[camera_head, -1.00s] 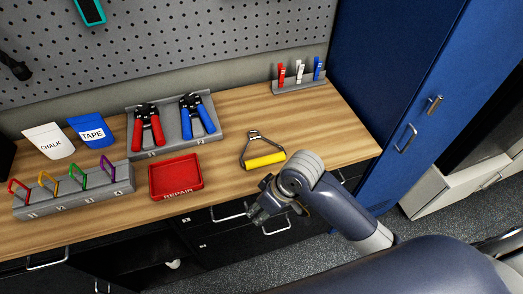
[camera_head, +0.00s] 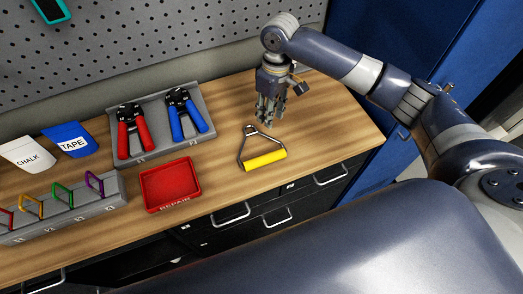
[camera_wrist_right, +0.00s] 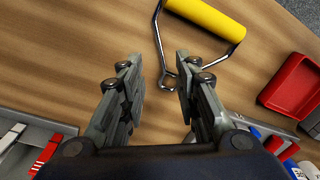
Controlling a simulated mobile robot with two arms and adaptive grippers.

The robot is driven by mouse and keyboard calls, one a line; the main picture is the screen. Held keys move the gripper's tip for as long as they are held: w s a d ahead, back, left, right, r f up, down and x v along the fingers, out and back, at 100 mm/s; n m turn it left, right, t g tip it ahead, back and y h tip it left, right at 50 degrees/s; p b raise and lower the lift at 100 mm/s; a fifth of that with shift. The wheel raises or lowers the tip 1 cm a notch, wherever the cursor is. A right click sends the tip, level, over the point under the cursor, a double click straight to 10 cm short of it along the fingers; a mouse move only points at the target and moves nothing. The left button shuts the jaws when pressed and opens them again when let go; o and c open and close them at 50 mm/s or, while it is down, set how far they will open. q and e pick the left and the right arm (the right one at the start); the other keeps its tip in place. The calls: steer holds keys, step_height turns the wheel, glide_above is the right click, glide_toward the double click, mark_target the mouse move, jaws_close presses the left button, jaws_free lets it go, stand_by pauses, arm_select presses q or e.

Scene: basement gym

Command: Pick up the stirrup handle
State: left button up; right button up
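The stirrup handle (camera_head: 264,160) lies on the wooden bench top, with a yellow grip and a dark metal frame that narrows to a small ring at the far end. In the right wrist view its yellow grip (camera_wrist_right: 207,17) is at the top and its ring lies near the gap between the fingers. My right gripper (camera_head: 267,122) points down above the bench, just beyond the handle's ring. It also shows in the right wrist view (camera_wrist_right: 160,85), open, with nothing between its fingers. My left gripper is not in view.
A red repair tray (camera_head: 170,186) stands left of the handle. A grey holder (camera_head: 148,160) with red and blue pliers is behind it. Chalk and tape pouches and a rack of coloured clips (camera_head: 60,210) are further left. Bare wood (camera_head: 320,125) lies to the right.

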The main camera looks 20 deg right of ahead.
mark_target(267, 137)
steer(key=f, duration=0.3)
steer(key=shift+s+a, duration=0.15)
steer(key=shift+s, duration=0.1)
steer(key=f+p, duration=0.1)
steer(key=f, duration=0.1)
steer(key=f+p, duration=0.1)
steer(key=f, duration=0.1)
steer(key=shift+s+a+p, duration=0.1)
steer(key=shift+a+p, duration=0.25)
steer(key=shift+a, duration=0.05)
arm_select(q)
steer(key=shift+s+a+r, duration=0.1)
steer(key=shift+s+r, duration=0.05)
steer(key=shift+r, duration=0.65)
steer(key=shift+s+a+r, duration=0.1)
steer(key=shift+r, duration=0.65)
arm_select(e)
steer(key=shift+f, duration=0.65)
jaws_close()
